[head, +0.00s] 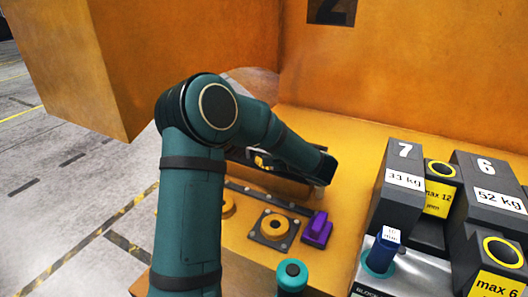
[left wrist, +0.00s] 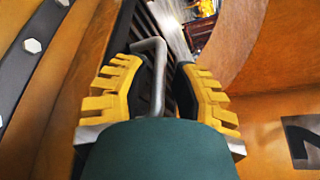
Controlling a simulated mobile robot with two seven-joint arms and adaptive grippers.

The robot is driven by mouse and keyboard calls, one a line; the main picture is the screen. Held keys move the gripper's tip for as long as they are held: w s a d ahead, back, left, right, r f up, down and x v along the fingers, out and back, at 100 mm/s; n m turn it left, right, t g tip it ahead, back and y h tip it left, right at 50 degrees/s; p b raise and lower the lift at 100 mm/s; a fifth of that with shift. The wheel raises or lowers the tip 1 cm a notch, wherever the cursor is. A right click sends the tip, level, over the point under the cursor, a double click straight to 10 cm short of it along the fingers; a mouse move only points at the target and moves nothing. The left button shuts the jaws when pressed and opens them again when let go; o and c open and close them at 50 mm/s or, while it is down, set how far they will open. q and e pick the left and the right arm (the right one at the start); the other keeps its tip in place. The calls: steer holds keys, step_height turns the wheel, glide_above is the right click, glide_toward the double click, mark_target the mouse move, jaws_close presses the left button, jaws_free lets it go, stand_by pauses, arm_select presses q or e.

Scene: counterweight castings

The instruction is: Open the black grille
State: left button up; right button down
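The black grille (left wrist: 166,24) shows in the left wrist view as dark slats beyond my fingers, running toward the top. A bent grey metal handle (left wrist: 159,75) stands in front of it. My left gripper (left wrist: 160,68) has its two yellow-padded fingers on either side of this handle, with gaps visible between bar and pads, so it looks open around it. In the head view my left arm hides most of the grille, and the left gripper (head: 262,160) is only partly seen beside the orange wall. My right gripper is in neither view.
A yellow round fitting (head: 274,226) and a purple block (head: 317,229) sit on the orange surface below the arm. Dark weights marked 7 (head: 398,190) and 6 (head: 487,185) stand at the right. A large orange block (head: 75,65) rises at upper left.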

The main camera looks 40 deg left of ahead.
arm_select(q)
jaws_close()
steer(key=w+a+r+m+g+h+p, duration=0.1)
steer(key=w+r+m+p, duration=0.2)
steer(key=r+p, duration=0.4)
steer(key=w+p, duration=0.1)
steer(key=p, duration=0.1)
steer(key=shift+a+r+p, duration=0.2)
steer(key=shift+r+p, duration=0.1)
steer(key=shift+p, duration=0.05)
